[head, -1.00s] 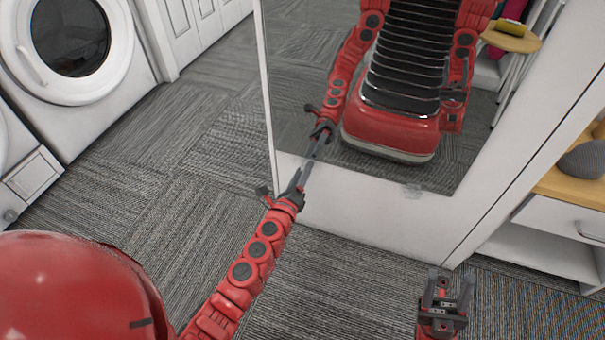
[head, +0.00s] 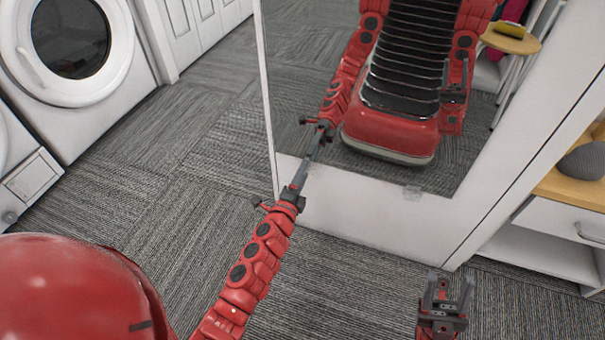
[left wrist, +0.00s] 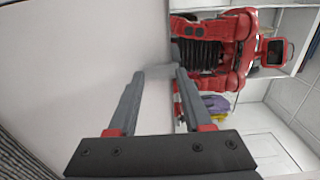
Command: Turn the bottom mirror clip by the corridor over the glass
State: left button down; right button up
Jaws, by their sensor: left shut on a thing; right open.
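The mirror glass (head: 300,70) is set in a tall white panel (head: 350,205) and reflects my body. My left gripper (head: 305,166) reaches its lower left part, near the lower edge of the glass. In the left wrist view its fingers (left wrist: 160,76) are shut on a small pale clip (left wrist: 158,71) at the glass edge. The clip is mostly hidden between the fingertips, so its angle is unclear. Another small translucent clip (head: 412,191) sits further right on the bottom edge. My right gripper (head: 449,290) is open and empty, low at the right, apart from the panel.
A white washing machine (head: 105,80) stands at the upper left. A white unit with a wooden top (head: 570,188) and a drawer (head: 560,218) is at the right. Carpet (head: 150,200) is clear left of the panel. The stool shows only as a reflection.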

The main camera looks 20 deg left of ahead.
dwell(0.5)
pick_arm(q)
jog(key=shift+c, duration=1.6)
grip_release()
jog(key=shift+s, duration=0.1)
jog(key=s+b, duration=0.1)
jog(key=s, duration=1.6)
jog(key=shift+s+a, duration=0.15)
jog(key=shift+a, duration=0.2)
